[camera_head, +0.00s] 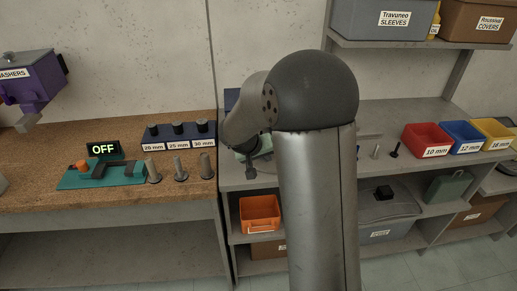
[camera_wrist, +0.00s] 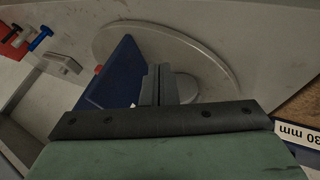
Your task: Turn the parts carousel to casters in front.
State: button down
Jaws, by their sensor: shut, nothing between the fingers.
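The parts carousel (camera_wrist: 205,56) shows in the wrist view as a pale round plate with a raised rim. A dark blue upright panel or bin (camera_wrist: 118,75) stands on it, with a small red-orange bit at its left edge. My gripper (camera_wrist: 160,72) is shut and empty, its fingertips over the plate, just right of the blue part. I cannot tell whether they touch it. In the head view my arm hides most of the carousel; a dark blue edge (camera_head: 231,98) shows left of the arm. No casters or carousel labels are readable.
A cork-topped bench (camera_head: 95,205) on the left holds a green fixture (camera_head: 100,176), an OFF display (camera_head: 103,148) and a blue holder marked 20, 25 and 30 mm (camera_head: 180,142). Red (camera_head: 426,140), blue and yellow bins stand right. An orange bin (camera_head: 260,214) sits below.

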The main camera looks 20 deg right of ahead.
jog(key=d, duration=0.1)
jog(key=d+p, duration=0.1)
jog(key=shift+s+d+r, duration=0.3)
jog(key=shift+d, duration=0.05)
jog(key=shift+d+f, duration=0.15)
jog(key=shift+d, duration=0.35)
jog(key=shift+s, duration=0.1)
jog(key=shift+d, duration=0.1)
